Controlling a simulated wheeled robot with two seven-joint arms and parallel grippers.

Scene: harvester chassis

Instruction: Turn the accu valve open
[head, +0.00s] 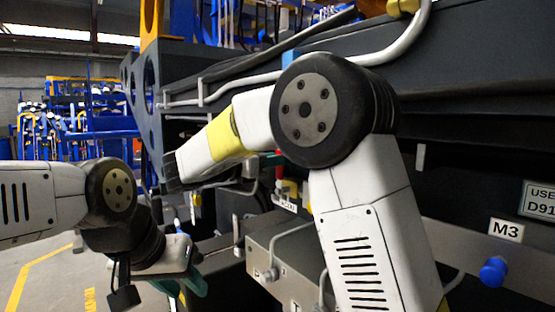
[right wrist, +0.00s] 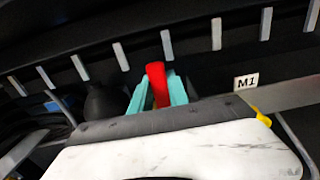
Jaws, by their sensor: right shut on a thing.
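The red valve handle (right wrist: 157,80) stands between the teal fingers of my right gripper (right wrist: 158,92) in the right wrist view. The gripper is shut on it, with a finger on each side. In the head view a small red piece of the valve (head: 279,172) shows above a white label (head: 285,204) that seems to read ACCU. My right forearm and elbow hide much of this area, and only a little teal of the right gripper shows there. My left gripper (head: 192,282) hangs low at the left, apart from the valve; its finger opening is not clear.
A grey panel with a blue knob (head: 493,271) and an M3 label (head: 506,230) lies at the right. A grey block (head: 262,260) with pipes sits below the valve. A light pipe (head: 240,85) runs along the dark chassis above. Open floor (head: 40,275) shows lower left.

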